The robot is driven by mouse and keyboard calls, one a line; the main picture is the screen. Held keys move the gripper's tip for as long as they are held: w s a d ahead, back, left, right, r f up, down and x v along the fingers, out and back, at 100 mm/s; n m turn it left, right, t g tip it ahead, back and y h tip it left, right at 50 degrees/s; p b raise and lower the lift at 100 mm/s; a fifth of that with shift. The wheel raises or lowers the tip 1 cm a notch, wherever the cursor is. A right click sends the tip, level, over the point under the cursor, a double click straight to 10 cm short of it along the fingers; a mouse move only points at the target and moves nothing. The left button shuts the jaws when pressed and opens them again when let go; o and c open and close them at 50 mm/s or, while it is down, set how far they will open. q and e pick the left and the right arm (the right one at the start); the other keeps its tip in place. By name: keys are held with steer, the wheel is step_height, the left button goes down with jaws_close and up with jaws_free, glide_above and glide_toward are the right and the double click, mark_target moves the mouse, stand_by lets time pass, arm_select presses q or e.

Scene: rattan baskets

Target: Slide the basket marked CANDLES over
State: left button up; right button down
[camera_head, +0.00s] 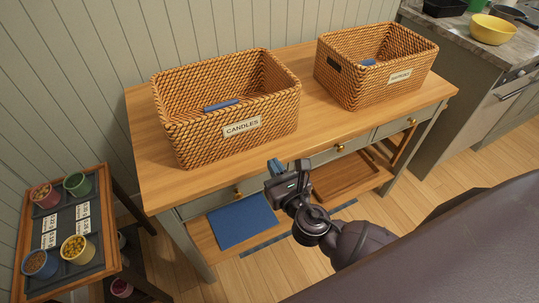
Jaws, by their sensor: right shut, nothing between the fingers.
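The rattan basket marked CANDLES (190,128) stands upright on the left half of the wooden table (152,183). Its white label faces me, and a blue-grey item (221,105) lies inside. My right gripper (287,168) is at the table's front edge, below and to the right of the label. It is shut and empty, and it looks apart from the basket. My left gripper is not in view.
A second labelled basket (350,90) stands at the table's right, with a gap of bare wood between the two. A tray (100,222) with several cups is at the left. A kitchen counter (452,35) with a yellow bowl (491,29) is at the back right.

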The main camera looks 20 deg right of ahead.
mark_target(250, 128)
steer(key=w, duration=1.2)
steer(key=shift+w+a, duration=0.15)
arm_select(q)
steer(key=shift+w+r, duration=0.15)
arm_select(e)
steer(key=shift+w, duration=0.15)
